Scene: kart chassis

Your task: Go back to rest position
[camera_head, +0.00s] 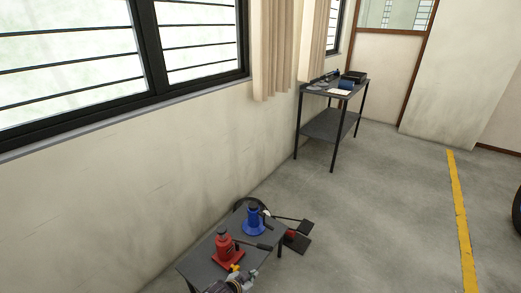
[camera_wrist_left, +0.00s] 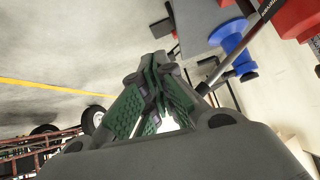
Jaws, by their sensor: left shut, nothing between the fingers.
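My right gripper is in neither view.
A taller dark table (camera_head: 335,88) with small items stands farther back along the wall. Open floor with a yellow line (camera_head: 459,210) lies to the right.

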